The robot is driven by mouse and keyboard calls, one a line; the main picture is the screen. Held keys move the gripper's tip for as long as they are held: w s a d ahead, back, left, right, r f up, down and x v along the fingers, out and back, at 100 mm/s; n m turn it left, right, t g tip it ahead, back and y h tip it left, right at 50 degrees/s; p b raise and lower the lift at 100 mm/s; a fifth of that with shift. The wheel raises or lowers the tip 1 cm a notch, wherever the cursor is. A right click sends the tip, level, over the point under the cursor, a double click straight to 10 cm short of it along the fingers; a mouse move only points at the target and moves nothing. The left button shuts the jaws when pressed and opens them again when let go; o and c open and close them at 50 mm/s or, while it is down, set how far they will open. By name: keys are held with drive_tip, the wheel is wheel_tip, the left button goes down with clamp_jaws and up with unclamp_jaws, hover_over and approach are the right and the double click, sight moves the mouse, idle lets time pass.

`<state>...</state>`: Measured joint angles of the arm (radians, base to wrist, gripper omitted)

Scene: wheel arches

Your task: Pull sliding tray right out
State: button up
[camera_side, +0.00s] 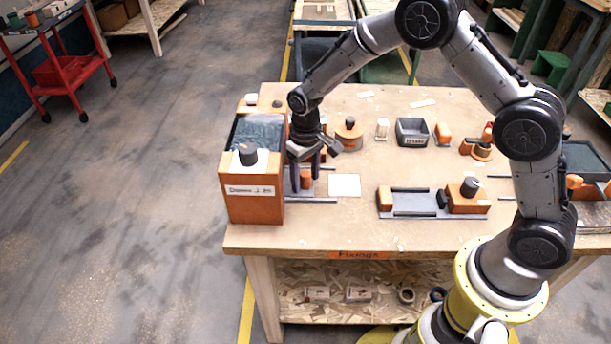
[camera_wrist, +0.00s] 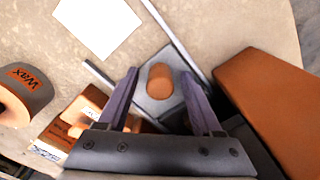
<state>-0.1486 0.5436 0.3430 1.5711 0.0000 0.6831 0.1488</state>
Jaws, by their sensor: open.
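A grey sliding tray (camera_wrist: 158,107) with an upright orange peg handle (camera_wrist: 160,77) lies between two thin rails beside the orange box (camera_side: 252,199). In the side view the peg (camera_side: 306,180) shows low between my fingers, and the tray is mostly hidden by the gripper and box. My gripper (camera_side: 307,175) points down just right of the box. In the wrist view my gripper (camera_wrist: 160,76) is open, one finger on each side of the peg, with visible gaps. The box carries a white label, a dark top and a black knob (camera_side: 248,155).
A white square (camera_side: 344,185) lies flat right of the rails. A grey slide with orange blocks (camera_side: 414,203) sits farther right. A round orange and grey Wax container (camera_side: 349,134) and a dark open bin (camera_side: 412,131) stand behind. The table's left edge is close to the box.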

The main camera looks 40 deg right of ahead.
clamp_jaws()
idle(0.3)
idle(1.1)
